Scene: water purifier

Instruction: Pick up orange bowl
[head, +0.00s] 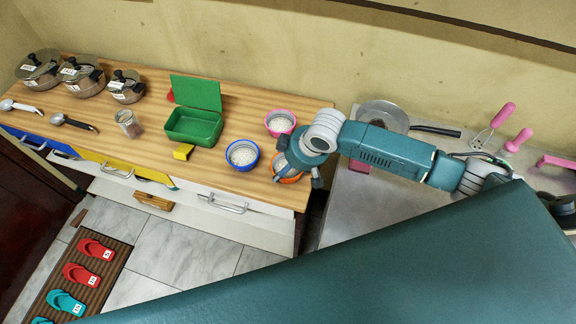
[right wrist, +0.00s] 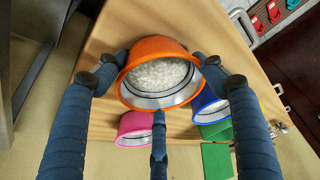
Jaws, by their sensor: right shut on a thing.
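The orange bowl (right wrist: 155,48) holds white, rice-like grains and sits between the fingers of my right gripper (right wrist: 158,82) in the right wrist view. The fingers are shut on it, with tips against its sides. In the head view my right gripper (head: 300,172) reaches down at the right front corner of the wooden counter, and only a little orange of the bowl (head: 291,180) shows beneath it. I cannot tell whether the bowl touches the counter. My left gripper is not in view.
A blue bowl (head: 242,155) and a pink bowl (head: 280,122) of white grains stand close by on the counter (head: 235,187). A green box (head: 193,127), yellow block (head: 183,152), jar (head: 128,123) and lidded pots are further left. A metal surface with pink-handled utensils lies right.

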